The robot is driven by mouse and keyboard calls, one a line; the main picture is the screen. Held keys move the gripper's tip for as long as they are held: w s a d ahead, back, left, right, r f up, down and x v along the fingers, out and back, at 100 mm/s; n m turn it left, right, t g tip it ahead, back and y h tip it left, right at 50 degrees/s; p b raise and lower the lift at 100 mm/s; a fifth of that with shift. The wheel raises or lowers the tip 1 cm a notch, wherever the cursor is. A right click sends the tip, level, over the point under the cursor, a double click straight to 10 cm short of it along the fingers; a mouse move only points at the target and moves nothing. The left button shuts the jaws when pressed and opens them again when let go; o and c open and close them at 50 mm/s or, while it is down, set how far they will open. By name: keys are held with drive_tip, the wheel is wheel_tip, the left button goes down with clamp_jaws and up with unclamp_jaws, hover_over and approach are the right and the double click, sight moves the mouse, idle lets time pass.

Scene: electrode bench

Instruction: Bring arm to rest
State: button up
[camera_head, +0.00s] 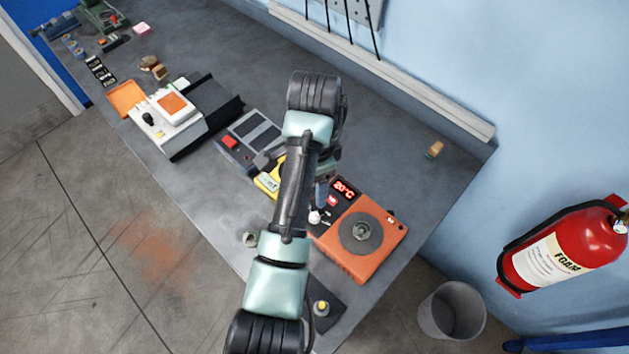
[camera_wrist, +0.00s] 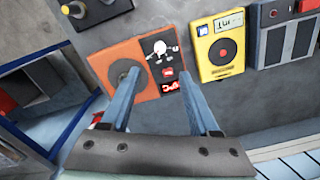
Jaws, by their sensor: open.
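My arm (camera_head: 292,190) reaches out over the bench from the bottom of the head view, and it hides the middle of the bench there. My gripper (camera_wrist: 162,85) shows in the wrist view with its two blue fingers wide apart and nothing between them. It is above the orange hot plate (camera_wrist: 128,60), which has a round grey plate and a red display. In the head view the orange hot plate (camera_head: 385,237) reads 20°C and lies just right of the arm. In the head view the fingers are mostly hidden behind the arm.
A yellow meter (camera_wrist: 218,47) lies beside the hot plate. A grey device with a red button (camera_head: 229,142) and a white instrument (camera_head: 172,120) stand left of the arm. A wooden piece (camera_head: 434,149) lies on clear bench at right. A bin (camera_head: 452,311) and fire extinguisher (camera_head: 565,247) are beyond.

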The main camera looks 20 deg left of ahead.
idle(0.3)
drive_tip(key=w+d+r+n+t+y+b, duration=0.1)
drive_tip(key=w+d+r+n+t, duration=0.15)
drive_tip(key=w+r+t, duration=0.6)
drive_tip(key=w+d+r+n+t+b, duration=0.1)
drive_tip(key=w+d+r+t, duration=0.2)
drive_tip(key=r, duration=0.7)
drive_tip(key=w+d+r+t, duration=0.2)
drive_tip(key=d+r+t, duration=0.1)
drive_tip(key=r, duration=0.6)
drive_tip(key=s+d+r+n+t+b, duration=0.1)
drive_tip(key=s+d+r+t, duration=0.2)
drive_tip(key=r, duration=0.6)
drive_tip(key=s+d+r+n+t, duration=0.1)
drive_tip(key=s+r+n+t, duration=0.2)
drive_tip(key=r, duration=0.5)
drive_tip(key=s+d+r+n+t+h, duration=0.1)
drive_tip(key=s+r+t, duration=0.6)
drive_tip(key=s+r, duration=0.4)
drive_tip(key=shift+s+d+b, duration=0.3)
drive_tip(key=shift+s+d, duration=0.05)
drive_tip(key=shift+s, duration=0.5)
drive_tip(key=shift+c, duration=1)
drive_tip(key=shift+s, duration=0.1)
